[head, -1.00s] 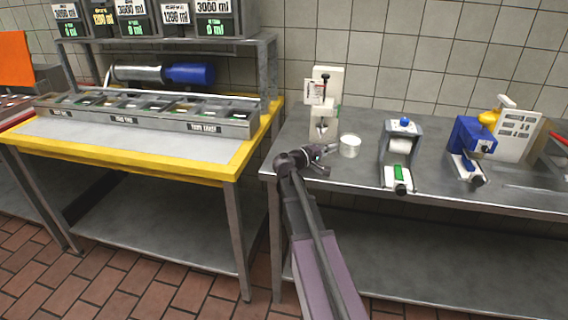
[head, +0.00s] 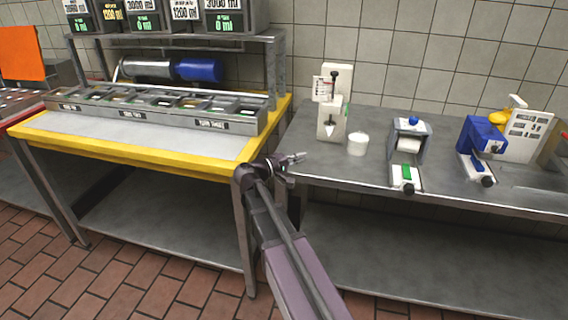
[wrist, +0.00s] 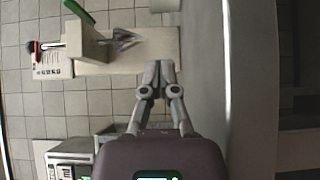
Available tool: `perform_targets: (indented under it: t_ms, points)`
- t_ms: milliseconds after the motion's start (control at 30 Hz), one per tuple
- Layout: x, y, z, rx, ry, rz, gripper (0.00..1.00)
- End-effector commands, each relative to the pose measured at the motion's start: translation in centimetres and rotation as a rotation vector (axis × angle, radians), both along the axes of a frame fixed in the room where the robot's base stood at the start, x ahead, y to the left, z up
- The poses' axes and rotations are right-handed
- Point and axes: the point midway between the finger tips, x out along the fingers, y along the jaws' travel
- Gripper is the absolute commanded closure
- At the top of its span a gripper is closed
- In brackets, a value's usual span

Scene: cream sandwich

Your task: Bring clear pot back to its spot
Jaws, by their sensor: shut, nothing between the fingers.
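The clear pot (head: 357,144) looks whitish and stands upright on the grey metal counter, just right of the white dispenser (head: 330,118). My gripper (head: 300,157) is left of the pot near the counter's left end, apart from it, with the dispenser between and behind them. In the wrist view my gripper (wrist: 160,66) has its fingers together with nothing between them. I cannot make out the pot for certain in the wrist view.
A device with a green front (head: 405,155) and a blue-and-white machine (head: 485,148) stand farther right on the counter (head: 450,198). The yellow-edged table (head: 130,145) with an ingredient rack is at left. The counter front near the pot is clear.

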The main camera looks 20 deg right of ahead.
Motion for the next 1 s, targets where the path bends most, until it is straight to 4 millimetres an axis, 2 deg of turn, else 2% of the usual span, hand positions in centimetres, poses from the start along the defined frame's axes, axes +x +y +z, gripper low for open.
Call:
perform_targets:
  t_ms: [200, 400, 600, 1000]
  points:
    - [-0.5, 3.2, 0.0, 0.0, 0.0, 0.001, 1.0]
    - [-0.8, 5.1, 0.0, 0.0, 0.0, 0.0, 1.0]
    - [-0.9, 5.9, 0.0, 0.0, 0.0, 0.0, 1.0]
    - [-1.0, 5.8, 0.0, 0.002, 0.0, -0.003, 1.0]
